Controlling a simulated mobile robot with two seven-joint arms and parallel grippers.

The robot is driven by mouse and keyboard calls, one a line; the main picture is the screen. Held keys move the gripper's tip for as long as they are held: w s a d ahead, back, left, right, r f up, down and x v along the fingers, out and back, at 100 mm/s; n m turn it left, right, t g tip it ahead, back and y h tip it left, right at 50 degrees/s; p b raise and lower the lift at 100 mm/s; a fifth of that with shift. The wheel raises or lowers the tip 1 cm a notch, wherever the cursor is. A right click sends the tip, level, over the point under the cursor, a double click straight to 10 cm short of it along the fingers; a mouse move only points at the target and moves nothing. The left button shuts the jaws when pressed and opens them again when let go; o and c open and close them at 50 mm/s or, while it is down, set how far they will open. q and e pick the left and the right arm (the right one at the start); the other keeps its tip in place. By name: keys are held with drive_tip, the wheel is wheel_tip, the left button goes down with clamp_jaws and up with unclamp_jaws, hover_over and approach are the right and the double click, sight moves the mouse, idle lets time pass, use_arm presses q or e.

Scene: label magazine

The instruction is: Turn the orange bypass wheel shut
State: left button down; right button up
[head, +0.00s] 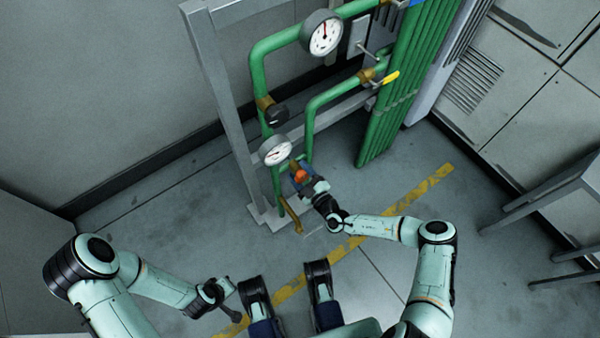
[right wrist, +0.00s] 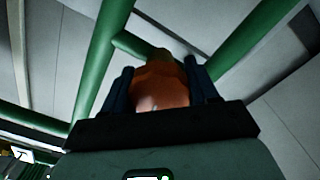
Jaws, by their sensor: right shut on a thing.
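The orange bypass wheel (head: 300,175) sits low on the green pipework, below the lower gauge. In the right wrist view the wheel (right wrist: 160,88) fills the space between the two dark fingers. My right gripper (head: 304,180) is shut on the wheel, with a finger on each side of it. Part of the wheel is hidden by the gripper in the head view. My left gripper (head: 222,290) hangs low at the left, away from the pipes; its fingers are too small to tell open from shut.
Green pipes (head: 313,113) on a grey frame (head: 222,88) carry an upper gauge (head: 323,34), a lower gauge (head: 275,151), a black knob (head: 277,115) and a yellow lever (head: 391,77). A grey bench (head: 545,190) stands at the right. The floor between is clear.

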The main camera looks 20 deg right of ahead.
use_arm(q)
drive_tip(key=shift+s+f, duration=0.15)
drive_tip(key=shift+s, duration=0.05)
use_arm(e)
drive_tip(key=shift+s+m, duration=0.1)
drive_tip(key=shift+m, duration=0.3)
drive_tip(key=o, duration=1.1)
drive_tip(key=shift+c, duration=0.2)
drive_tip(key=p+v, duration=0.1)
drive_tip(key=v, duration=0.5)
drive_tip(key=shift+s+d+r+p, duration=0.1)
drive_tip(key=shift+s+p, duration=0.15)
drive_tip(key=shift+p, duration=0.1)
use_arm(q)
drive_tip(key=shift+t, duration=0.3)
drive_tip(key=r, duration=0.1)
drive_tip(key=w+d+r, duration=0.1)
drive_tip(key=r, duration=0.1)
drive_tip(key=r+p, duration=0.1)
drive_tip(key=shift+w+d+r, duration=0.2)
drive_tip(key=shift+w+r, duration=0.05)
drive_tip(key=shift+w, duration=0.05)
use_arm(e)
approach(304, 178)
drive_tip(key=shift+s+d, duration=0.2)
drive_tip(key=shift+s, duration=0.35)
